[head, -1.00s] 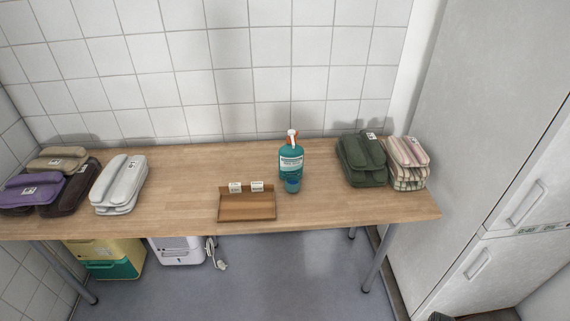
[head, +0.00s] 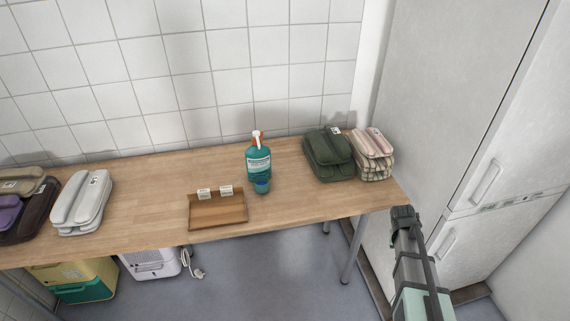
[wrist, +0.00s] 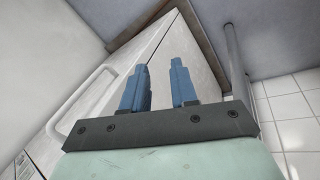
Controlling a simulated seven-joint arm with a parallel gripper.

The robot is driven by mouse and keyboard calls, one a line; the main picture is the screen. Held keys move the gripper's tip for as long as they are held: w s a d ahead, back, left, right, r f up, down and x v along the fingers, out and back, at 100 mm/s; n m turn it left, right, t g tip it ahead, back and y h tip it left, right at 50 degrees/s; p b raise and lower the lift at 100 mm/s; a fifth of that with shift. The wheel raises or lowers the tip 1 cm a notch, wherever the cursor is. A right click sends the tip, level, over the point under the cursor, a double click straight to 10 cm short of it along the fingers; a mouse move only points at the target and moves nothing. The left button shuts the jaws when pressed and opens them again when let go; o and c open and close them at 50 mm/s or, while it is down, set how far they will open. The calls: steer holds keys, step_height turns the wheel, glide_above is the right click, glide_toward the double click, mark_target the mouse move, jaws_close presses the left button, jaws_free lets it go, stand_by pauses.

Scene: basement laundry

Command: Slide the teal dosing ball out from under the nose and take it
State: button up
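The teal dosing ball (head: 262,186) sits on the table at the front foot of a teal bottle (head: 258,162) with a white and orange top. The ball is small in the head view, and I cannot tell how it touches the bottle. My gripper (wrist: 158,82) is open and empty in the wrist view, its two blue fingers apart. It faces the white cabinet and floor, with neither ball nor bottle in that view. In the head view my arm shows at the lower right, beyond the table's right end, well away from the ball.
A brown tray (head: 216,222) with two small labels stands left of the ball. Green folded bundles (head: 328,158) and striped ones (head: 373,160) lie to the right. A tall white cabinet (head: 450,90) stands beyond the table's right end. The wooden table (head: 150,185) is clear between bundles and tray.

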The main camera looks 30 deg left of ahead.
steer(key=w+a+r+t, duration=0.1)
steer(key=w+a+r, duration=0.1)
steer(key=a+r, duration=0.3)
steer(key=w+a+r+y, duration=0.1)
steer(key=w+a+r, duration=0.1)
steer(key=a+r, duration=0.3)
steer(key=w+a+r+n+t, duration=0.1)
steer(key=w+a+r, duration=0.1)
steer(key=a+r, duration=0.3)
steer(key=shift+a+r+t, duration=0.15)
steer(key=shift+a+t, duration=0.15)
steer(key=shift+a, duration=0.95)
steer(key=s+a+r+y, duration=0.1)
steer(key=s+a+r, duration=0.25)
steer(key=a, duration=0.65)
steer(key=s+a+r+y, duration=0.2)
steer(key=s+a, duration=0.2)
steer(key=a, duration=0.5)
steer(key=n+g+y, duration=0.1)
steer(key=y, duration=0.1)
glide_toward(256, 182)
steer(key=s+v, duration=0.1)
steer(key=v, duration=0.5)
steer(key=shift+w+f, duration=0.2)
steer(key=shift+w, duration=0.1)
steer(key=shift+f, duration=0.1)
steer(key=x, duration=1.3)
steer(key=shift+w+d+f, duration=0.1)
steer(key=shift+w+f, duration=0.05)
steer(key=shift+f, duration=0.15)
